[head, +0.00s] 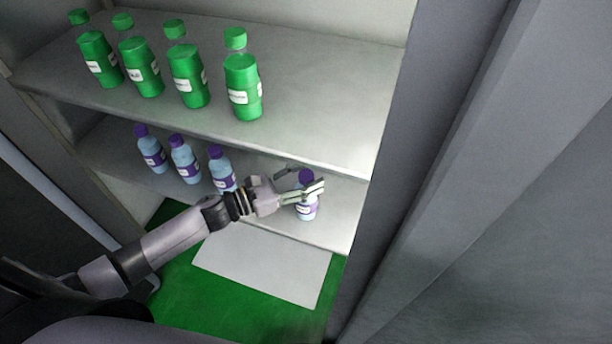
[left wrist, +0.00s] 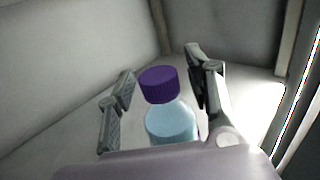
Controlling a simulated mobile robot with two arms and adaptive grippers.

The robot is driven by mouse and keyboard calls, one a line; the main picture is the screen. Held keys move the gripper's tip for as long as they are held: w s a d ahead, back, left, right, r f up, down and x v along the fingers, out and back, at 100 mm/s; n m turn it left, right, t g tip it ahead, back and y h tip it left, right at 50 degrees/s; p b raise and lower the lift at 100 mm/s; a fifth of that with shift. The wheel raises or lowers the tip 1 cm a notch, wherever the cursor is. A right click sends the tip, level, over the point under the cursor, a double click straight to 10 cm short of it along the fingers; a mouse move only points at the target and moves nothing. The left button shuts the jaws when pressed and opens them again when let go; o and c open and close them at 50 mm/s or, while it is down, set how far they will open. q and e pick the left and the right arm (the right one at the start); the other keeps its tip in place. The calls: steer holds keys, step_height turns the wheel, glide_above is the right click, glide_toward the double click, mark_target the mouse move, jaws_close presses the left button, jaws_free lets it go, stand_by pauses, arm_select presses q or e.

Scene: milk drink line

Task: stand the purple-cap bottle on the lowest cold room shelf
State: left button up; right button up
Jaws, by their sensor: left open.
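A purple-cap bottle (head: 307,209) stands upright on the lowest cold room shelf (head: 341,215), near its right end. My left gripper (head: 304,187) is open around this bottle. In the left wrist view, the bottle (left wrist: 170,122) stands between the two spread fingers of my left gripper (left wrist: 160,88), with a visible gap on the left side. Its purple cap (left wrist: 159,84) is on top. In the head view the gripper hides part of the bottle. My right gripper is not in view.
Several more purple-cap bottles (head: 184,160) stand in a row to the left on the same shelf. Several green bottles (head: 242,85) stand on the shelf above (head: 310,105). A grey wall (head: 390,150) closes the right side. A white panel (head: 262,268) lies on the green floor (head: 200,318).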

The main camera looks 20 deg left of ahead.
arm_select(q)
steer(key=shift+r, duration=0.2)
steer(key=v, duration=1.2)
steer(key=shift+f, duration=0.1)
